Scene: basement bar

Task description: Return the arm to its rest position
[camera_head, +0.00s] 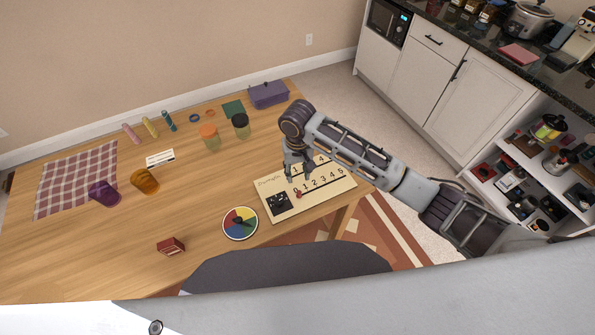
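My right arm comes in from the right and reaches over the wooden table (85,250). My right gripper (299,177) points down over a cream board (325,199) printed with numbers. Its fingers look apart, with nothing visible between them. A small red piece (298,194) is on the board just below the fingertips; I cannot tell whether they touch it. The gripper and forearm hide the upper part of the board. My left gripper is not in view.
A colour spinner disc (232,231) and a red box (171,246) lie nearby. Two jars (210,138), a purple lidded box (268,94), cups (145,181) and a checked cloth (75,170) are farther off. Kitchen cabinets (470,100) and open shelves stand right.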

